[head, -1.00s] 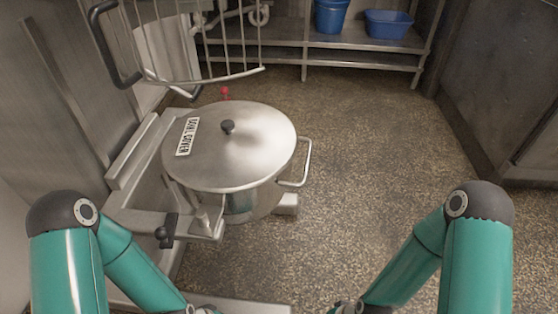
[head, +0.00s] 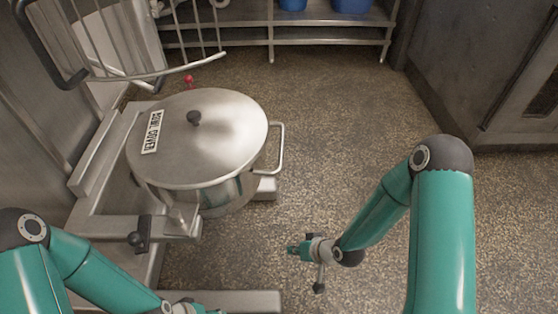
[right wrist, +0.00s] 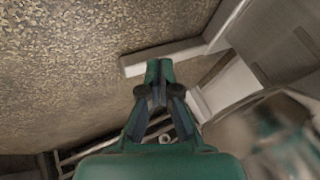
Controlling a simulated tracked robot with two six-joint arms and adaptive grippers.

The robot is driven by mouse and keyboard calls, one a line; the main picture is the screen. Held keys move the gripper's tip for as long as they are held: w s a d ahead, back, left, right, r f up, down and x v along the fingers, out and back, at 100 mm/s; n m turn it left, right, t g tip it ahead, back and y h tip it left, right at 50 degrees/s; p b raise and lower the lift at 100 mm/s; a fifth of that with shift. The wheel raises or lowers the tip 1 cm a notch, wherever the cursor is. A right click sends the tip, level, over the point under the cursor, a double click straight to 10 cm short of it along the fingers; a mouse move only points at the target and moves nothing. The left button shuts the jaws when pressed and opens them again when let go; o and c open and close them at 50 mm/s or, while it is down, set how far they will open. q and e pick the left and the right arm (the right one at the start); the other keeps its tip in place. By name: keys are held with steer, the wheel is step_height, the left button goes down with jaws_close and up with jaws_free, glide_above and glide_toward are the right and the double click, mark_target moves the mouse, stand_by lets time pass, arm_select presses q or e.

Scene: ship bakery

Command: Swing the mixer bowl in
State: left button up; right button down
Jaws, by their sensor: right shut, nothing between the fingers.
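The mixer bowl (head: 222,193) stands left of centre in the head view, with a round steel cover (head: 222,140) with a black knob on top. A loop handle (head: 278,150) sticks out from the bowl's right side. My right gripper (head: 294,250) is shut and empty above the floor, below and right of the bowl and apart from it. Its closed fingers also show in the right wrist view (right wrist: 158,68). My left gripper (head: 200,308) is at the bottom edge, mostly cut off, and its fingers cannot be made out.
A wire guard (head: 150,45) hangs at the upper left, behind the bowl. A steel bracket with a dark knob (head: 138,238) is at the bowl's front left. A metal foot (head: 235,300) lies on the floor in front. Open floor lies right of the bowl, with a shelf (head: 320,45) behind.

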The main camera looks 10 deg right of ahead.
steer(key=w+d+r+n+t+y, duration=0.2)
steer(key=w+d+r+t, duration=0.25)
steer(key=w+r, duration=0.5)
steer(key=d+r+n+g+y+b, duration=0.15)
steer(key=d+r+n+y, duration=0.35)
steer(key=r+n+y, duration=0.55)
steer(key=shift+n+h, duration=0.25)
steer(key=shift+h, duration=0.5)
steer(key=b+x, duration=0.1)
steer(key=x, duration=0.3)
steer(key=r+b+x, duration=0.1)
steer(key=x, duration=0.2)
steer(key=b+x, duration=0.2)
steer(key=x, duration=0.2)
steer(key=shift+a+r, duration=0.4)
steer(key=shift+w+a+r, duration=0.15)
steer(key=shift+w+a, duration=0.15)
steer(key=shift+a, duration=0.25)
steer(key=shift+w, duration=0.15)
